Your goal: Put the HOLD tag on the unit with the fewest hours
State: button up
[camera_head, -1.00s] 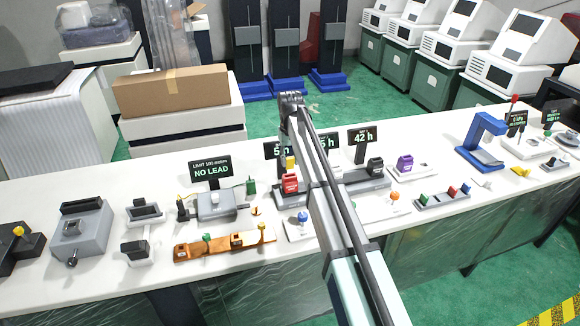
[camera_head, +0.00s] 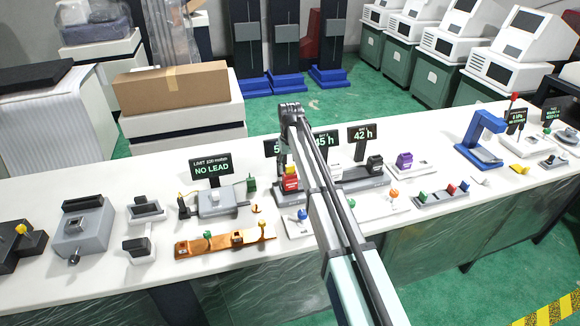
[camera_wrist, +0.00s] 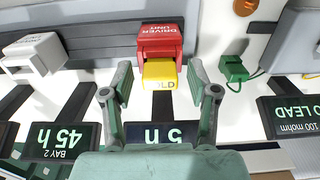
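The yellow HOLD tag (camera_wrist: 160,74) is at the red driver unit (camera_wrist: 160,40), against its display-side edge in the wrist view; only part of its lettering shows. In the head view the red unit (camera_head: 290,184) sits at the left of the bay row. My gripper (camera_wrist: 161,82) is open, with a finger on each side of the tag and a gap to each. The display beside the red unit (camera_wrist: 160,133) is partly hidden by my gripper; a 5 and an h show. The other displays read 45 h (camera_head: 325,141) and 42 h (camera_head: 362,135).
A white driver unit (camera_wrist: 35,55) stands by the 45 h display. A dark unit (camera_head: 375,164) stands before the 42 h display. A green plug-like part (camera_wrist: 236,70) and the NO LEAD display (camera_head: 212,169) are close beside my gripper. Other fixtures crowd the bench.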

aim_at(290, 165)
jog(key=shift+r, duration=0.1)
notch_tip(290, 165, up, 12)
jog(key=b, duration=0.3)
dwell(0.3)
jog(key=s+d+f+g+p, duration=0.1)
jog(key=s+d+f+p, duration=0.3)
jog(key=s+d+f, duration=0.8)
jog(key=s+d+f+p, duration=0.3)
jog(key=s+d+f, duration=0.7)
jog(key=s+f, duration=0.45)
jog(key=s+d+f+m+g+b, duration=0.1)
jog(key=s+f+m+g+b, duration=0.1)
jog(key=s+f, duration=1.2)
jog(key=s+d+f+m+g+b, duration=0.1)
jog(key=s+f+g+b, duration=0.2)
jog(key=s+f, duration=1.1)
jog(key=s+b, duration=0.2)
jog(key=s, duration=0.4)
jog(key=shift+s+f+m+g, duration=0.15)
jog(key=shift+s+m+g, duration=0.15)
jog(key=shift+s+m, duration=0.1)
